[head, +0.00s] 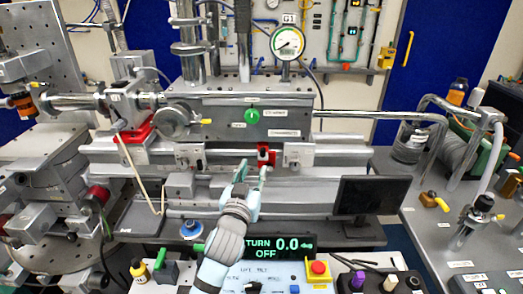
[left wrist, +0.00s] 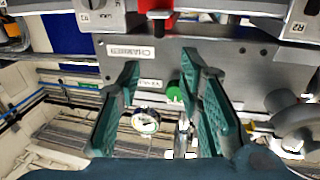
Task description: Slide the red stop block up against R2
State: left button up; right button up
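The red stop block (head: 266,155) sits on the rail of the grey bench, close beside the silver block (head: 298,154) on its right. It also shows at the top of the left wrist view (left wrist: 159,14). R2 is the labelled silver block (left wrist: 297,24) at the right edge of the left wrist view, apart from the red block; in the head view it appears to be the left silver block (head: 190,156). My left gripper (head: 253,168) is open and empty, just below and in front of the red block; its fingers (left wrist: 160,72) are spread. My right gripper is not seen.
A bare stretch of rail (head: 228,156) lies between R2 and the red block. A dark monitor (head: 372,196) stands to the right. A green-lit display (head: 282,244) and a red button (head: 318,268) are in front. A gauge (head: 287,42) stands above.

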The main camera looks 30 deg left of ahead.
aim_at(262, 151)
pick_arm(q)
jog(key=x, duration=0.7)
jog(key=f+x, duration=0.1)
jog(key=x, duration=0.3)
jog(key=shift+d+b, duration=0.1)
jog(key=shift+b, duration=0.2)
jog(key=shift+w+r, duration=0.1)
jog(key=shift+w, duration=0.1)
jog(key=shift+s+r, duration=0.1)
jog(key=shift+r, duration=0.05)
grip_shut()
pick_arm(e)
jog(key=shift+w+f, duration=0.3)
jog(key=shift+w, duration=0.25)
